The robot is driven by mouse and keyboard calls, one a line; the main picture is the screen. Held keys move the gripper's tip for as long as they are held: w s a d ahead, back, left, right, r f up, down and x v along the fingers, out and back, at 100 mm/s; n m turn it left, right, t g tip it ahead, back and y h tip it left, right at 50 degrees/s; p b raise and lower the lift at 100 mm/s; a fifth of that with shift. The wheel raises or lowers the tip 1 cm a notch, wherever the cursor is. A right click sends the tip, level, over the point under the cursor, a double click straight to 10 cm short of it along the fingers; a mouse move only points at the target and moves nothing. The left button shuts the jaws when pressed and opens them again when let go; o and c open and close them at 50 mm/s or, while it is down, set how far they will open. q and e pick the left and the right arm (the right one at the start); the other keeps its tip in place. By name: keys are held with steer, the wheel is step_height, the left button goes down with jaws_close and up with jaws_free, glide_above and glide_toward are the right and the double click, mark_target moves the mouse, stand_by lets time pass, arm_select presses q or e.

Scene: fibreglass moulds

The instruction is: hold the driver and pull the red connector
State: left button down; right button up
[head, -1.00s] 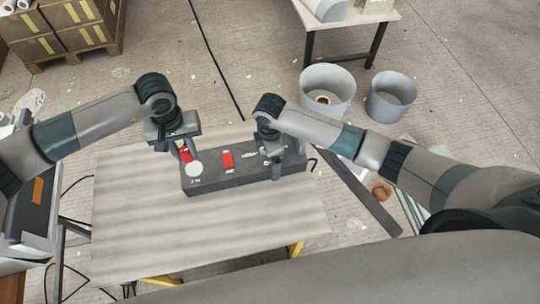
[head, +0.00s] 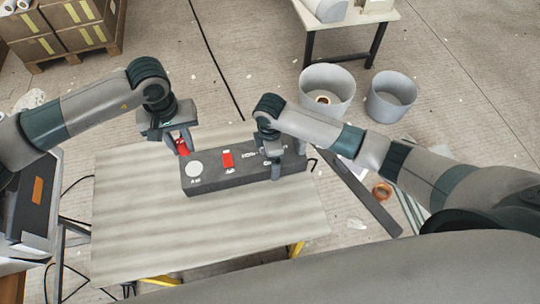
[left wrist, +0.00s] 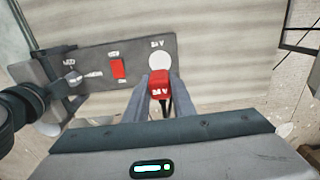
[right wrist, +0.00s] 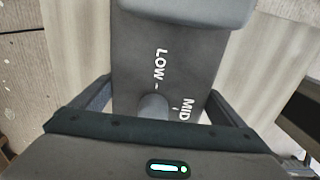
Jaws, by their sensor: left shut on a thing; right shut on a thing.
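The driver (head: 212,176) is a long dark grey box on the table, with a white round socket (head: 194,169) at its left end, a red switch (head: 228,160) in the middle and a knob with LOW and MID labels at its right. My left gripper (head: 180,146) is shut on the red connector (left wrist: 159,84), marked 24 V, holding it above and apart from the socket, which shows bare in the left wrist view. My right gripper (head: 277,163) is shut on the driver's right end, its fingers on either side; its fingertips are largely hidden in the right wrist view.
The wooden table (head: 200,228) is bare in front of the driver. Two grey buckets (head: 327,88) stand on the floor behind it. Boxes (head: 68,35) are stacked at the back left. A dark cable trails from the connector (left wrist: 167,106).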

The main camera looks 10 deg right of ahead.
arm_select(q)
steer(key=shift+r, duration=0.45)
arm_select(e)
steer(key=o, duration=1.6)
steer(key=shift+r, duration=0.1)
step_height(320, 180, up, 12)
steer(key=shift+f, duration=0.1)
arm_select(q)
steer(key=shift+s, duration=0.15)
arm_select(e)
steer(key=shift+s, duration=0.1)
